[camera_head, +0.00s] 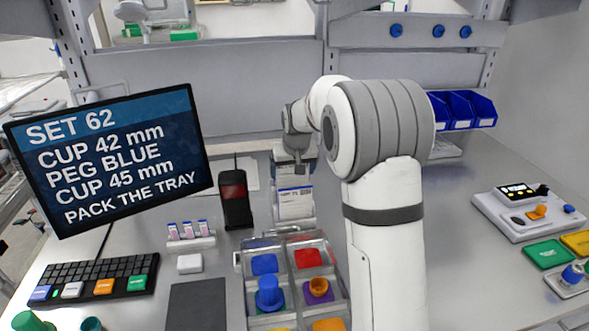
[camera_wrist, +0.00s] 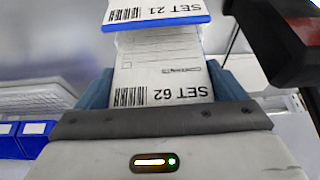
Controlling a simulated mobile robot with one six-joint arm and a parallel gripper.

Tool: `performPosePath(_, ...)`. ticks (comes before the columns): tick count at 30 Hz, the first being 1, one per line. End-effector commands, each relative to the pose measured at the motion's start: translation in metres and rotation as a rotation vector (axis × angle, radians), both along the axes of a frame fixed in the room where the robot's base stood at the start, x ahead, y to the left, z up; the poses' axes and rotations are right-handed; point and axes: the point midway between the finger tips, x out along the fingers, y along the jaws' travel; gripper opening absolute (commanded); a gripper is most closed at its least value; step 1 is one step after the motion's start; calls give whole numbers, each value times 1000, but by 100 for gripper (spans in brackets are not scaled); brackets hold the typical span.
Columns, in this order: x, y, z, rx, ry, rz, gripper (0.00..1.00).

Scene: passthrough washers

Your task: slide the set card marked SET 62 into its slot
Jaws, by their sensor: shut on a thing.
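My gripper (camera_head: 293,168) is at the back middle of the bench, above a white card holder (camera_head: 296,221). In the wrist view my gripper (camera_wrist: 162,84) is shut on the SET 62 card (camera_wrist: 160,75), white with a barcode and printed lines, its text upside down. A SET 21 card (camera_wrist: 158,13) with a blue edge overlaps its far part. In the head view a printed white card (camera_head: 295,203) with a blue upper edge stands upright just below my gripper; its text is too small to read. The slot and the SET 62 card's far end are hidden.
A screen (camera_head: 110,160) reads SET 62. A black handheld device (camera_head: 235,198) stands close left of the card holder. A clear divided tray (camera_head: 243,262) with coloured pieces lies in front. My arm covers the bench right of the tray.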

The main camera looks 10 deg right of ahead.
Motion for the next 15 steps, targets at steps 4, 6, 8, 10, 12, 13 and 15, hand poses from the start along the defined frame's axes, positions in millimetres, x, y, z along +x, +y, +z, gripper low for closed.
performPosePath(4, 0, 0, -4, 0, 0, 0, 70)
performPosePath(6, 0, 0, -5, 0, 0, 0, 70)
performPosePath(8, 0, 0, -7, 0, 0, 0, 70)
performPosePath(10, 0, 0, -8, 0, 0, 0, 70)
performPosePath(12, 0, 0, -9, 0, 0, 0, 70)
performPosePath(13, 0, 0, -10, 0, 0, 0, 70)
performPosePath(15, 0, 0, -11, 0, 0, 0, 70)
